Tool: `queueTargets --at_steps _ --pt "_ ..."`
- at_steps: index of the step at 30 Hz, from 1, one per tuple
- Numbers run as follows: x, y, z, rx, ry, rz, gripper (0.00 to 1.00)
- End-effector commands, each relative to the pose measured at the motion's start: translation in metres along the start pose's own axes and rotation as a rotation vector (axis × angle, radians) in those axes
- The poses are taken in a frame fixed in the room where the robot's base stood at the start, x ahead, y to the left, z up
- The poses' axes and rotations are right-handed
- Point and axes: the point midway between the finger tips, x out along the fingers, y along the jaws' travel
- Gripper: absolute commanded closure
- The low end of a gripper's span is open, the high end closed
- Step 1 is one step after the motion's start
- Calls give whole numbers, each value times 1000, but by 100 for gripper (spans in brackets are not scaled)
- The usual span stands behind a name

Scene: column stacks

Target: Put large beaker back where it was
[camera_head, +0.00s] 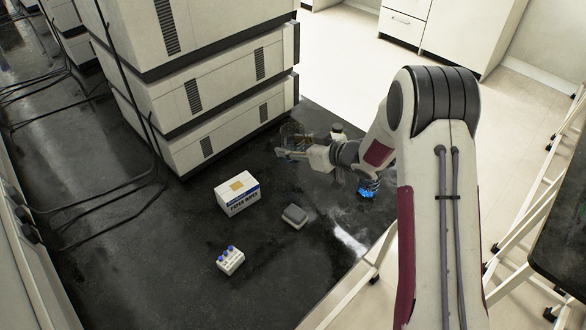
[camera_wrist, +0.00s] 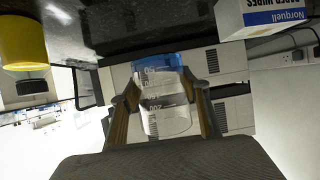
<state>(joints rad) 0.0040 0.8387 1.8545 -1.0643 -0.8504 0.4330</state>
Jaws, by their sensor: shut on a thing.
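My gripper (camera_head: 283,153) is at the far edge of the black bench, beside the instrument stack. It is shut on the large beaker, which is clear glass (camera_head: 292,131). In the wrist view the beaker (camera_wrist: 165,105) sits between the two fingers (camera_wrist: 163,115), with printed volume marks and a blue zone at its end by the bench. That view is upside down, and the beaker looks roughly upright. I cannot tell whether its base touches the bench. A small piece of blue glassware (camera_head: 368,188) stands below my wrist, partly hidden by my arm.
The stack of instruments (camera_head: 215,95) stands close left of the gripper. A dark-lidded jar (camera_head: 337,131) is just behind it. A paper wipes box (camera_head: 237,194), a grey block (camera_head: 294,216) and a blue-capped vial rack (camera_head: 230,260) lie nearer.

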Motion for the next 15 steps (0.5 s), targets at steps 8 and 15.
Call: queueTargets --at_steps 8,15 --pt "15 0 31 3 -2 0 81" --pt "21 0 44 0 0 1 81"
